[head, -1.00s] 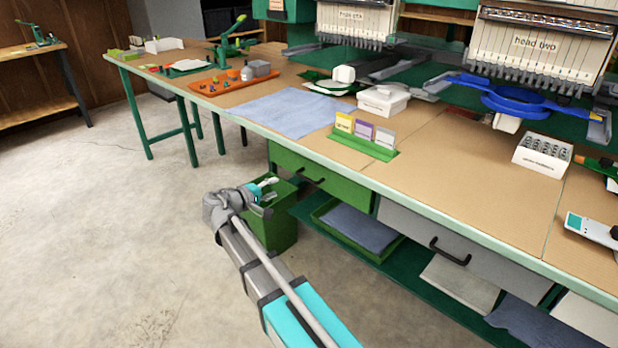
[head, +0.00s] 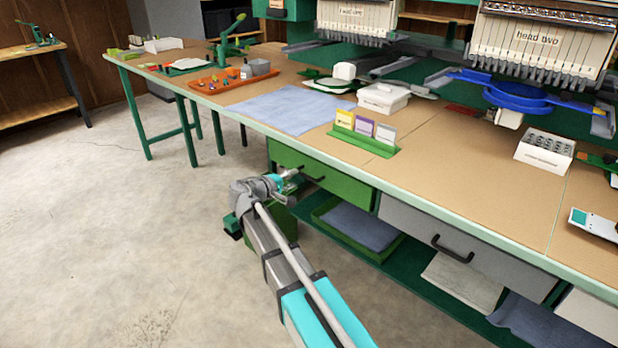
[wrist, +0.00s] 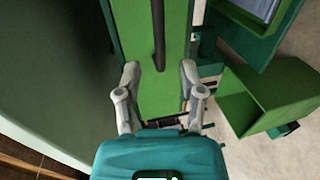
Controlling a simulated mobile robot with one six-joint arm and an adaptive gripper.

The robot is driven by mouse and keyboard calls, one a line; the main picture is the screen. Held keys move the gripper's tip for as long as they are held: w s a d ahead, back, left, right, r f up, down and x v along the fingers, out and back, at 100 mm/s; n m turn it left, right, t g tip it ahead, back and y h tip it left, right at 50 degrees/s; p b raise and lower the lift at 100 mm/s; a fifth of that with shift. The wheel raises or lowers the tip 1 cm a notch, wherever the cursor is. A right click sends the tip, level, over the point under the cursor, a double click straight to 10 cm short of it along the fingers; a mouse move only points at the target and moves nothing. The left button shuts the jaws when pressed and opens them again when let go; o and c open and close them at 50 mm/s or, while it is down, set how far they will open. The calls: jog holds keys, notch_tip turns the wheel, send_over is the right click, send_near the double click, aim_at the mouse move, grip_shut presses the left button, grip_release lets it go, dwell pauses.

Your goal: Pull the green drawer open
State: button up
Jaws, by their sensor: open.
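The green drawer (head: 345,186) is under the left part of the long bench and looks closed. Its dark bar handle (head: 313,180) is partly hidden by my gripper in the head view. My gripper (head: 290,179) is close in front of the drawer. In the wrist view the drawer front (wrist: 178,30) fills the upper middle, and the dark handle (wrist: 158,35) runs down from the top edge. My open gripper (wrist: 160,80) has one finger on each side of the handle's lower end, with gaps visible on both sides.
A green bin (wrist: 265,95) stands on the floor below, mostly behind my arm in the head view. A grey drawer (head: 480,260) is to the right. A green tray with blue cloth (head: 360,227) is on the low shelf. Open floor (head: 120,230) lies left.

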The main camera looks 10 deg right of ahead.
aim_at(303, 175)
jog(key=shift+b+x, duration=0.45)
jog(key=shift+x, duration=2.35)
grip_shut()
